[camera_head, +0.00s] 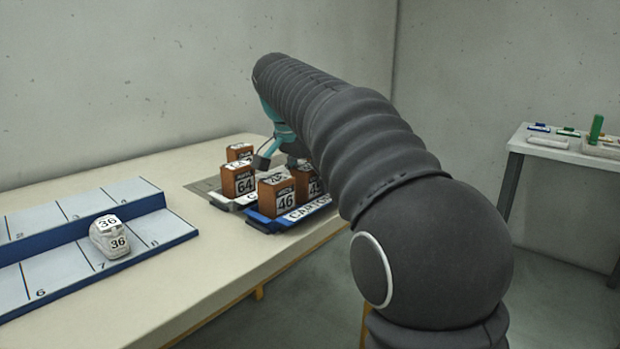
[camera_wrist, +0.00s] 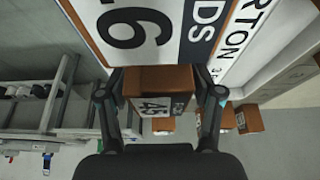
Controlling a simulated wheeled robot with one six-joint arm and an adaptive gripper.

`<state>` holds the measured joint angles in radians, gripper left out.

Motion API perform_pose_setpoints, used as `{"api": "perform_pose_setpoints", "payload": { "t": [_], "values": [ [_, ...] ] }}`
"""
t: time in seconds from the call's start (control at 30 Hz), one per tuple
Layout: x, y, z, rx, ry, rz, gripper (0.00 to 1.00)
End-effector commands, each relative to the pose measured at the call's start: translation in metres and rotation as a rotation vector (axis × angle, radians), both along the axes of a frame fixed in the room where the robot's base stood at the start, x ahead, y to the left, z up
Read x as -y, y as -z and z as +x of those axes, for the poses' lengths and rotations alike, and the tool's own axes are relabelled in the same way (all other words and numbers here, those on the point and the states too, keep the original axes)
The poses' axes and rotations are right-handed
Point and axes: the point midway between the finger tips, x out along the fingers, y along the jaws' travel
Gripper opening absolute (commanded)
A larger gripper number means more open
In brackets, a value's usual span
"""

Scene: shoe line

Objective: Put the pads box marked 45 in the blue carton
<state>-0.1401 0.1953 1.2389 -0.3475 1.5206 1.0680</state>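The pads box marked 45 (camera_wrist: 158,103) is brown with a white label. In the wrist view it shows between the two fingers of my gripper (camera_wrist: 160,92), with a finger on each side; contact is unclear. In the head view, a brown box (camera_head: 313,187) with a label starting with 4 is half hidden by my arm, beside the box marked 46 (camera_head: 286,203). Both stand in the blue carton (camera_head: 268,223), whose front strip reads CARTON. My gripper is above the boxes, its fingers spread; part of it is hidden by the arm.
A box marked 64 (camera_head: 240,183) stands in a white-fronted carton to the left, with another brown box (camera_head: 239,151) behind. A blue-edged rack (camera_head: 57,283) at the left holds a white shoe marked 36 (camera_head: 110,238). A side table (camera_head: 563,150) is at the right. The table's front is clear.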

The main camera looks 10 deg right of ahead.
Motion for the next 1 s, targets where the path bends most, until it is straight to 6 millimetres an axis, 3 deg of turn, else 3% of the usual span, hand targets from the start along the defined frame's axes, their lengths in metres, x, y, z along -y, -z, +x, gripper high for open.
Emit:
{"api": "perform_pose_setpoints", "payload": {
  "t": [0.43,1.0],
  "values": [
    [-0.002,-0.01,-0.001,0.003,-0.001,0.001,0.72],
    [-0.033,-0.102,-0.023,0.0,-0.001,0.0,0.72]
  ]
}}
